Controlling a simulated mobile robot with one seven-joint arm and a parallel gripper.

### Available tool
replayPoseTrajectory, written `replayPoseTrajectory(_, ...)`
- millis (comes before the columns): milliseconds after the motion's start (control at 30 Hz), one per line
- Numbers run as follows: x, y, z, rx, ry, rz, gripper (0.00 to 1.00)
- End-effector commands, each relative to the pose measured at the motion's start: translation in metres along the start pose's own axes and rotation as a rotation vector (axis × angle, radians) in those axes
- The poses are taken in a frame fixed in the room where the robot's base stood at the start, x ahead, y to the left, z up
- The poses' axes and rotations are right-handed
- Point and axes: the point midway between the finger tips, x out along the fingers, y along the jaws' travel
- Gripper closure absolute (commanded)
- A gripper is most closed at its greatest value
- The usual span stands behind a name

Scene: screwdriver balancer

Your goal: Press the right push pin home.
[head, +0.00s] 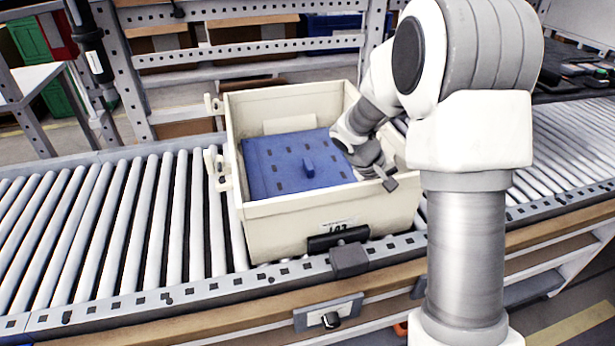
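A cream tote (300,228) sits on the roller conveyor. Inside it is a blue panel (275,178) with several dark slots and a small raised blue tab (309,167) near its middle. My gripper (386,180) is inside the tote's right part, over or beside the panel's right edge. It points down toward the front right. Its fingers are small and partly overlapped, so I cannot tell whether they are open or touch anything. I cannot make out the right push pin; the tote's right side is partly hidden by my arm.
Cream fittings (217,168) stick out from the tote's left wall. A black handle (338,238) is on its front, with a dark block (349,259) on the conveyor rail below. A dark tool (90,40) hangs at upper left. Rollers (110,215) left of the tote are clear.

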Motion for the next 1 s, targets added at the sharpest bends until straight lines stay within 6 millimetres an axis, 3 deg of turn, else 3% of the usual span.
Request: replayPoseTrajectory(1000, 0.0071, -0.0044, 0.0001, 0.000, -0.001, 0.000, 1.00)
